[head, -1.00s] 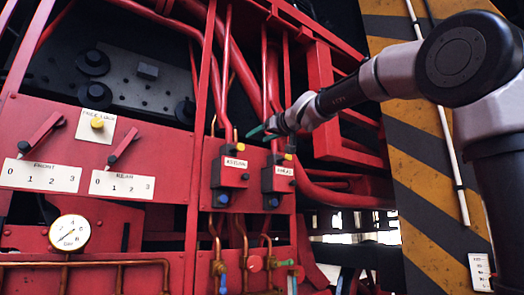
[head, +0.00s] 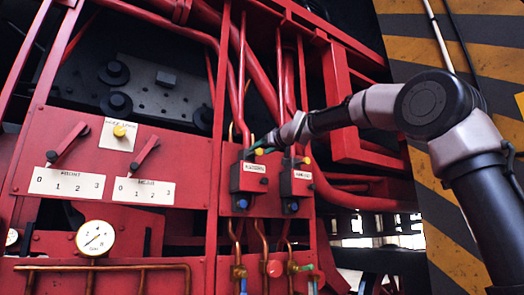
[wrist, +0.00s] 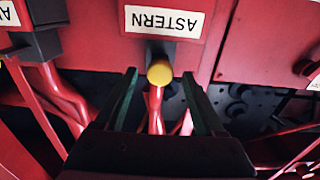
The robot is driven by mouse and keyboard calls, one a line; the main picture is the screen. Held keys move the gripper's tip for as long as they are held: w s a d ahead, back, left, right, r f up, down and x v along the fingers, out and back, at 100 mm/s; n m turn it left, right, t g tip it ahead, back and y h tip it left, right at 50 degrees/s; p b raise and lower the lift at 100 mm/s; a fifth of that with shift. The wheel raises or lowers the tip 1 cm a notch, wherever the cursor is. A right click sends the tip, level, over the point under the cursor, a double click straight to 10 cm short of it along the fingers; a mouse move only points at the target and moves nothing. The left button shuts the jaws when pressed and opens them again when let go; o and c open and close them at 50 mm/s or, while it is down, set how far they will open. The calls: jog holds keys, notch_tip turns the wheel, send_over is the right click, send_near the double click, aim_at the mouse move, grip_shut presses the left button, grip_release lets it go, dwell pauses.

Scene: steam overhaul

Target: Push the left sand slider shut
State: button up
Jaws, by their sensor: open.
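The left sand slider is a dark box (head: 248,178) on the red panel, with a white label reading ASTERN, upside down in the wrist view (wrist: 165,21). A yellow knob (wrist: 160,72) sticks out from its edge; in the head view it is small beside my fingertips (head: 259,151). My gripper (head: 257,149) is open, with its two green fingers (wrist: 158,100) on either side of the knob in the wrist view. I see no finger clearly touching it. How far the slider is out is hard to tell.
A similar right box (head: 296,183) with its own yellow knob (head: 306,160) sits close by. Red pipes (head: 262,75) run above and copper pipes (head: 238,245) below. Left are two red levers, front (head: 68,143) and rear (head: 144,153), and a gauge (head: 95,238).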

jog(key=shift+c, duration=0.3)
grip_shut()
dwell(1.1)
